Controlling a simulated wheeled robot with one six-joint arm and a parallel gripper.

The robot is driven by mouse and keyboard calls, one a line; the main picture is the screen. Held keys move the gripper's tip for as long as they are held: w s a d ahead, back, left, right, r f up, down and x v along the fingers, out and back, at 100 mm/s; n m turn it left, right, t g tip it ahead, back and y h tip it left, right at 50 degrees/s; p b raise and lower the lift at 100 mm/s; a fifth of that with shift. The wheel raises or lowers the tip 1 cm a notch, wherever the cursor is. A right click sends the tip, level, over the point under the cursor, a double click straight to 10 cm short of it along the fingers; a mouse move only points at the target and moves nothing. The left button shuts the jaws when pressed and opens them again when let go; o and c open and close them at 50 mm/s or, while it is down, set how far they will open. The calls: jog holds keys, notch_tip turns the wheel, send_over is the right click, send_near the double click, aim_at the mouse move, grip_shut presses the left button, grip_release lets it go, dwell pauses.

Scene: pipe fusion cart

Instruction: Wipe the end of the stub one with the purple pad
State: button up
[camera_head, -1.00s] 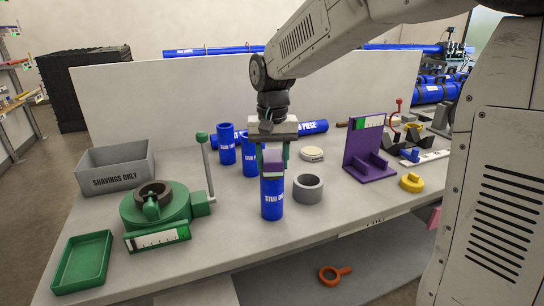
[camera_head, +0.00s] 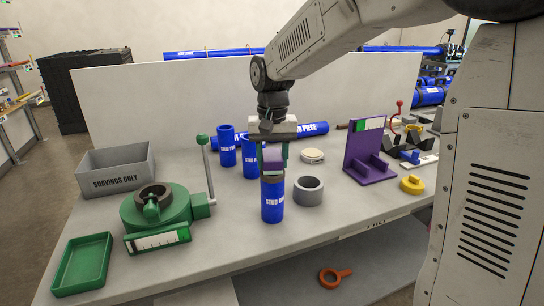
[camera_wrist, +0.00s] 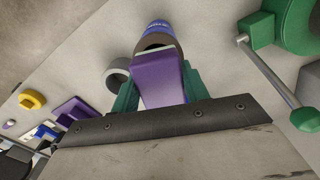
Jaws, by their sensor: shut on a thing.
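My gripper (camera_head: 273,148) has green fingers and is shut on the purple pad (camera_head: 273,160). It holds the pad at the top end of the blue stub one (camera_head: 273,202), which stands upright on the bench. The stub's dark rim shows just below the pad. In the wrist view the pad (camera_wrist: 158,75) lies between the fingers (camera_wrist: 160,92), and the stub (camera_wrist: 157,27) is just beyond it. The pad covers part of the stub's end. I cannot tell for sure whether pad and end touch.
A grey ring (camera_head: 308,191) stands close right of the stub. Two more blue stubs (camera_head: 227,147) (camera_head: 250,160) stand behind it. A green clamp with a lever (camera_head: 160,207) is at left, a purple stand (camera_head: 370,160) at right. The bench front is clear.

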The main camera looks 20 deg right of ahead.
jog(key=shift+s+a, duration=0.3)
jog(key=shift+s, duration=0.5)
jog(key=shift+w+d, duration=0.25)
jog(key=shift+w, duration=0.45)
jog(key=shift+r, duration=3.5)
jog(key=d, duration=0.8)
jog(key=shift+a, duration=0.1)
